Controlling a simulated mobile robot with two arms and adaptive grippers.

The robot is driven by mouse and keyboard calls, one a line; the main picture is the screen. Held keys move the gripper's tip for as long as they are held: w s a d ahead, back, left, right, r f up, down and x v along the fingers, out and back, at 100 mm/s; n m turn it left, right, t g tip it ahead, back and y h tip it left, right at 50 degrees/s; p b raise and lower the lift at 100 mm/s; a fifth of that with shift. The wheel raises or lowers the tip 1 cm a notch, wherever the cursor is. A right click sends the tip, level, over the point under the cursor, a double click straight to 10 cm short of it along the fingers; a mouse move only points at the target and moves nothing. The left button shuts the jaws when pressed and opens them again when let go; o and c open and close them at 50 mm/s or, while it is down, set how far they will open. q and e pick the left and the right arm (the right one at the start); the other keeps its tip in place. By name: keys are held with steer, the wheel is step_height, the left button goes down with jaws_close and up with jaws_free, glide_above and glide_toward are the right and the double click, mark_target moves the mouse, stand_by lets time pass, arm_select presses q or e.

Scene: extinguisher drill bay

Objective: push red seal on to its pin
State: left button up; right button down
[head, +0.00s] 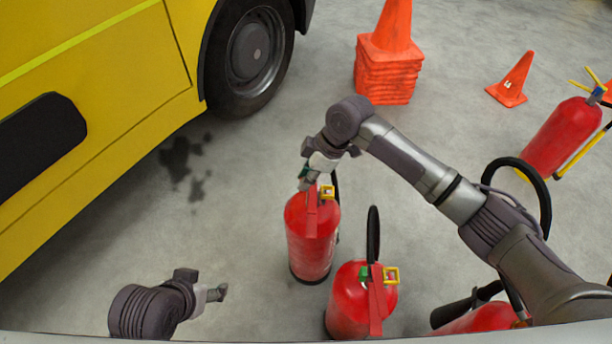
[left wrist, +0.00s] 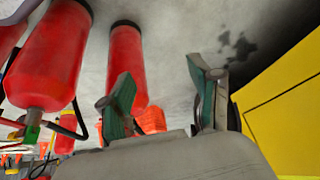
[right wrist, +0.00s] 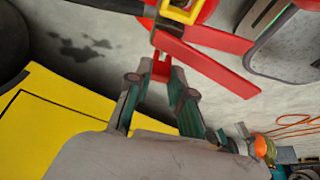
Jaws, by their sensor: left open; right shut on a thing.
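The red seal (right wrist: 160,69) is a small red piece between my right fingertips in the right wrist view. My right gripper (right wrist: 160,84) is shut on it, right beside the red levers (right wrist: 205,60) and the yellow pin ring (right wrist: 181,10). Whether it touches the pin cannot be told. In the head view my right gripper (head: 306,183) is at the top of the middle red extinguisher (head: 310,245), which stands upright; the seal is hidden there. My left gripper (head: 217,293) is open and empty, low over the floor; its fingers also show in the left wrist view (left wrist: 160,90).
A second extinguisher (head: 350,305) with a green piece (head: 364,273) stands close in front. Another is partly under my right arm (head: 480,320), and one stands at right (head: 560,138). Cones (head: 388,75) and a yellow vehicle (head: 100,90) are behind.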

arm_select(q)
steer(key=shift+s+a, duration=0.1)
steer(key=shift+s, duration=0.2)
steer(key=shift+s+a+f+g+p, duration=0.1)
steer(key=shift+s+a+g+p, duration=0.25)
steer(key=shift+s, duration=0.3)
steer(key=shift+s+g+p, duration=0.15)
steer(key=shift+s+g, duration=0.3)
steer(key=shift+s, duration=0.15)
steer(key=shift+r, duration=0.2)
stand_by(0.4)
steer(key=shift+r+p, duration=0.3)
steer(key=shift+p, duration=0.2)
arm_select(e)
steer(key=shift+f, duration=0.55)
stand_by(0.6)
steer(key=shift+r+p, duration=0.1)
steer(key=shift+p, duration=0.35)
arm_select(q)
steer(key=shift+w+f, duration=0.15)
steer(key=shift+f, duration=0.1)
